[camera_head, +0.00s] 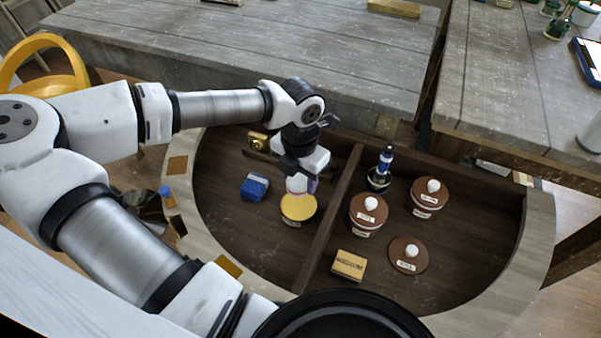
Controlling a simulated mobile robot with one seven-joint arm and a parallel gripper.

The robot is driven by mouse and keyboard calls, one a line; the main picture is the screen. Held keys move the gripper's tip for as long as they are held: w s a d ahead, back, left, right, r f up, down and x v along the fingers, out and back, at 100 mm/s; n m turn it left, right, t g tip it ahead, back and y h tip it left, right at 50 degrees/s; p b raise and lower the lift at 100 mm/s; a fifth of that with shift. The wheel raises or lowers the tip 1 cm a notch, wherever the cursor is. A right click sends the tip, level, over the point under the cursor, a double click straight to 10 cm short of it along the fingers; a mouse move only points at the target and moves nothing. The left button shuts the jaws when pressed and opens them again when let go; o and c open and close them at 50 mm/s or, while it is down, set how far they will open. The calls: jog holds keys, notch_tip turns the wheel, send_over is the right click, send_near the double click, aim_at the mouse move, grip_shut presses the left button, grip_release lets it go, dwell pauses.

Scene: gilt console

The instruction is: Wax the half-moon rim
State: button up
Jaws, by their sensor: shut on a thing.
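The half-moon rim (180,200) is a pale curved band around a dark wooden interior, with several tan patches on its left side. My gripper (299,184) points down over a round pot with a yellow top (298,208), left of the divider. It is shut on a small pale thing with a purplish edge, mostly hidden by the jaws. I cannot tell whether this thing touches the yellow surface. Right of the divider stand two brown-lidded pots, a nearer one (368,216) and a farther one (428,197). A brown lid with a white knob (407,254) lies flat near them.
A blue block (254,187) lies left of the yellow pot. A dark holder with a blue-handled tool (384,165) and a labelled tan block (348,265) are right of the raised divider (328,220). Grey tables (250,50) stand behind. The compartment's far right is bare.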

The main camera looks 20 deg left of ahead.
aim_at(300, 204)
jog(key=shift+f+b, duration=1.55)
jog(key=shift+f, duration=1.4)
jog(key=shift+s+f+b, duration=0.1)
jog(key=shift+f+b, duration=0.5)
jog(key=shift+b, duration=0.4)
dwell(0.5)
jog(key=shift+r, duration=0.1)
jog(key=shift+r+p, duration=1.8)
jog(key=shift+r, duration=1.7)
jog(key=shift+a, duration=0.15)
